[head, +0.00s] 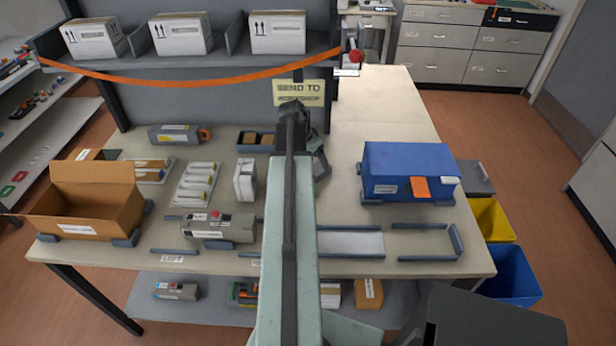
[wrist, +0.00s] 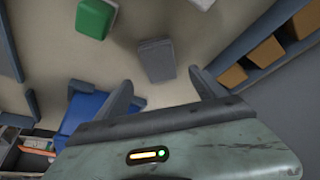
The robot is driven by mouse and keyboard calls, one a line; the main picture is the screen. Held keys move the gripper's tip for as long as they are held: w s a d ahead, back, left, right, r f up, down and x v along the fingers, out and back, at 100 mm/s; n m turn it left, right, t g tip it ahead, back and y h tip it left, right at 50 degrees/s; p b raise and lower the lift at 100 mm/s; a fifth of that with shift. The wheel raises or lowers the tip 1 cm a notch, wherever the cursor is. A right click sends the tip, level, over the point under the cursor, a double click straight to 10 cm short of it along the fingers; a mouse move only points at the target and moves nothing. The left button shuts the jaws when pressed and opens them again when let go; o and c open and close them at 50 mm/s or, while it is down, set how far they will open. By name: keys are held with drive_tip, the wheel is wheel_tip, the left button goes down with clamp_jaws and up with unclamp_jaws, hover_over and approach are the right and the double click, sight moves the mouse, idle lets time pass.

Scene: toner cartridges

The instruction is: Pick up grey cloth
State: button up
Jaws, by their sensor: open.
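A grey, folded, block-like thing (wrist: 157,60), which I take to be the grey cloth, lies on the pale tabletop in the wrist view. My gripper (wrist: 160,90) is open, with its two dark fingers spread to the left and right of the picture. The grey thing is just ahead of the fingertips, roughly in line with the gap, and nothing is held. In the head view my arm covers the middle of the table, and I cannot make out the cloth there.
A green-and-white block (wrist: 95,18) lies left of the grey thing. A dark tray (wrist: 222,62) with brown boxes is to the right. A blue box (head: 408,170) stands right of my arm. An open cardboard box (head: 88,207) stands at the table's left.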

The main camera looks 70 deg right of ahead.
sight(319, 168)
drive_tip(key=shift+b+x, duration=3.75)
drive_tip(key=shift+x, duration=0.2)
drive_tip(key=shift+w+a+r, duration=0.1)
drive_tip(key=shift+a, duration=0.1)
drive_tip(key=c, duration=1.6)
drive_tip(key=shift+o, duration=0.2)
wheel_tip(319, 168, up, 10)
drive_tip(key=p, duration=1)
